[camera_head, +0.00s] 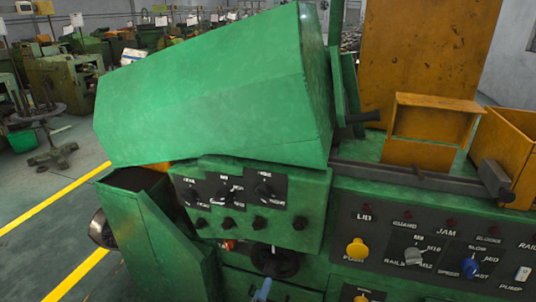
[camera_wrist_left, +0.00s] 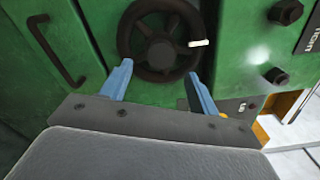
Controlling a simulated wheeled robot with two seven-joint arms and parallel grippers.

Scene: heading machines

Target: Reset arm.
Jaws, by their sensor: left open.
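My left gripper (camera_wrist_left: 157,74) shows in the left wrist view as two blue fingers spread apart with nothing between them. A dark handwheel (camera_wrist_left: 160,52) with a small white handle (camera_wrist_left: 198,43) is on the green machine front just beyond the fingertips. The fingers look apart from the wheel, but the exact gap cannot be told. In the head view a blue fingertip of my left gripper (camera_head: 262,290) shows at the bottom edge, below the dark handwheel (camera_head: 275,261). The rest of that arm is out of the picture. My right gripper is not visible.
The green machine (camera_head: 215,90) fills the middle, with a knob panel (camera_head: 228,190) above the wheel. A control panel (camera_head: 430,245) is at right. Orange bins (camera_head: 435,118) sit on top. Open floor with yellow lines (camera_head: 50,208) lies left.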

